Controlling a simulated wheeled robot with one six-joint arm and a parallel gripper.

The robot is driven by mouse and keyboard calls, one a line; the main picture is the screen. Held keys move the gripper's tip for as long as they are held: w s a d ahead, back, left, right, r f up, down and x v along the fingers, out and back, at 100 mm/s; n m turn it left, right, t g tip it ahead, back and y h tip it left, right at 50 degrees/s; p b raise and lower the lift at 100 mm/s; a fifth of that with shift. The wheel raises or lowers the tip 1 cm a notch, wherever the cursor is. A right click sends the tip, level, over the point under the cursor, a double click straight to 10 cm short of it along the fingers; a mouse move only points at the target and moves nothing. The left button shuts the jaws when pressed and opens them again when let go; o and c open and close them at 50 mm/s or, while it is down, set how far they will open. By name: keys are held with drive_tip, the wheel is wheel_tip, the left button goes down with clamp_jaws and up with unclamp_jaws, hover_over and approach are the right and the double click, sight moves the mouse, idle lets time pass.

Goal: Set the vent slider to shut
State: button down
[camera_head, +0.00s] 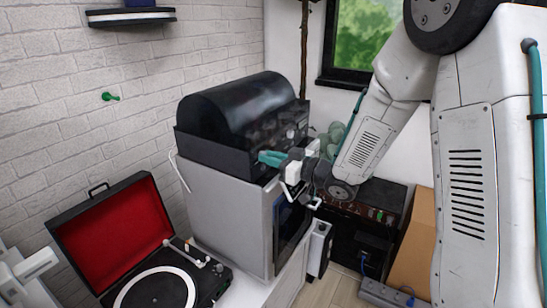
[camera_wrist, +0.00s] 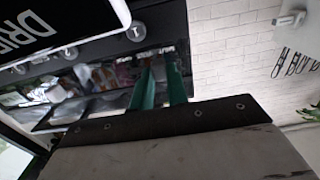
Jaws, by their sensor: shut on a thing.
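A black drier (camera_head: 235,120) with a domed lid stands on a grey cabinet. In the wrist view its dark front panel (camera_wrist: 60,60) shows large white letters and round silver knobs. My gripper (camera_head: 268,158) is at the drier's lower front edge in the head view. Its two teal fingers (camera_wrist: 160,62) reach to the panel in the wrist view, close together with a narrow gap. They are shut on the small vent slider, which is mostly hidden at the fingertips. I cannot read the slider's setting.
An open red-lined turntable case (camera_head: 120,230) stands at the lower left. A black unit (camera_head: 365,205) with an orange-lit panel and a cardboard box (camera_head: 413,245) stand at the right. A power strip (camera_head: 385,294) lies on the floor. A green hook (camera_head: 110,97) is on the brick wall.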

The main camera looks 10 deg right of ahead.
drive_tip(key=c, duration=1.4)
unclamp_jaws()
drive_tip(key=shift+s+a, duration=0.15)
drive_tip(key=shift+o, duration=0.2)
drive_tip(key=v, duration=0.7)
drive_tip(key=shift+s+d, duration=0.3)
drive_tip(key=shift+s, duration=0.05)
